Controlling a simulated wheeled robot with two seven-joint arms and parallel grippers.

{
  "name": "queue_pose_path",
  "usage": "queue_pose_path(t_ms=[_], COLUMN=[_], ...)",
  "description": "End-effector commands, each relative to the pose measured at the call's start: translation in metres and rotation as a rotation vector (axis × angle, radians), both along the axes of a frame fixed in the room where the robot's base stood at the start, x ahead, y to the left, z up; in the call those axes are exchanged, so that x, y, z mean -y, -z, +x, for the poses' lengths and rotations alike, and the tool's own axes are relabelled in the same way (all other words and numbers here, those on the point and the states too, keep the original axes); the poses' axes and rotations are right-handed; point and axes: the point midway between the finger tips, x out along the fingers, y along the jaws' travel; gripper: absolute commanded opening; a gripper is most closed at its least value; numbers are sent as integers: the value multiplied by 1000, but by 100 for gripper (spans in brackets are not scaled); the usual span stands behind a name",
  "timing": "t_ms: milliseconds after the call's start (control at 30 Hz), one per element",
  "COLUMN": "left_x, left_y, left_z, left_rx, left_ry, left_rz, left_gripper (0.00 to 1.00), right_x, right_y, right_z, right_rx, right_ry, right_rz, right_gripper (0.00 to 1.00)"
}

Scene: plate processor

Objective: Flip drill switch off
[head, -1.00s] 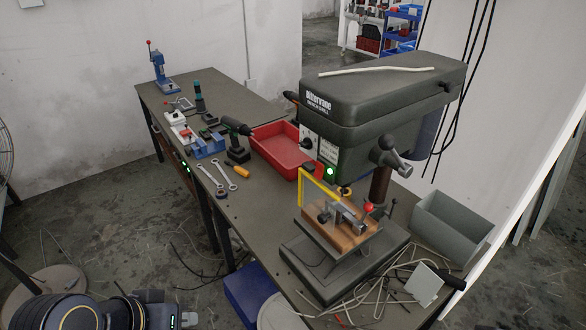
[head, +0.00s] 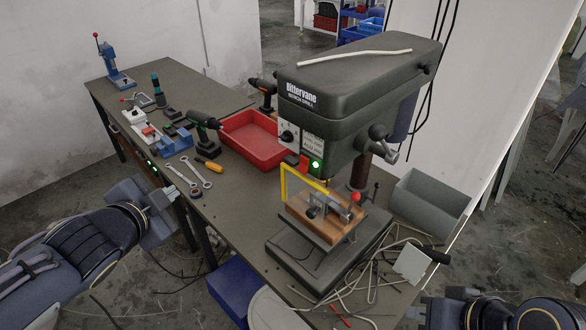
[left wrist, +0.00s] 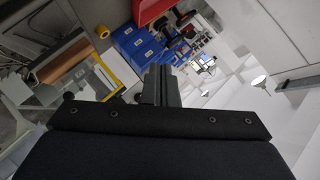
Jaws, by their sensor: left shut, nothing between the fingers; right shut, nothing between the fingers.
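The bench drill (head: 355,95) stands on the workbench, its dark green head facing left. A lit green button (head: 315,165) glows low on its front, with a small red part (head: 304,163) beside it that looks like the switch. My left gripper (head: 172,196) is shut and empty, left of the bench edge and well apart from the drill. Its closed fingers also show in the left wrist view (left wrist: 158,84). My right gripper (head: 424,311) is shut and empty at the bottom right, partly cut off by the frame.
A yellow frame guard (head: 283,185) stands below the switch, before a wooden block (head: 305,218). A red tray (head: 262,142), a cordless drill (head: 205,122) and wrenches (head: 196,172) lie left of the drill. A grey bin (head: 430,196) and loose cables (head: 372,270) are at right.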

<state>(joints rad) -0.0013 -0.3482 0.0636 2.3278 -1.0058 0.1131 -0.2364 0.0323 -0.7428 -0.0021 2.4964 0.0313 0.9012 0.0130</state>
Motion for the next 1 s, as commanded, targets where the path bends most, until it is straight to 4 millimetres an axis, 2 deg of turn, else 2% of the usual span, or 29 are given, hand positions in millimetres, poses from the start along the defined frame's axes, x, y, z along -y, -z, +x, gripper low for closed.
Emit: queue_pose_path(t_ms=[67,167,300,400,567,1000], left_x=[28,66,109,128,140,145], left_y=[-11,-18,-17,-13,-9,-5], left_z=[18,29,29,24,19,23], left_rx=[87,191,292,336,366,366], left_ry=[184,416,682,810,898,903], left_rz=[134,279,418,473,510,511], left_gripper=[0,0,0,0,0,0], right_x=[0,0,0,0,0,0], right_y=[-2,-3,-5,-5,-5,-2], right_z=[0,0,0,0,0,0], right_rx=[0,0,0,0,0,0], right_ry=[0,0,0,0,0,0], right_rz=[0,0,0,0,0,0], right_gripper=[0,0,0,0,0,0])
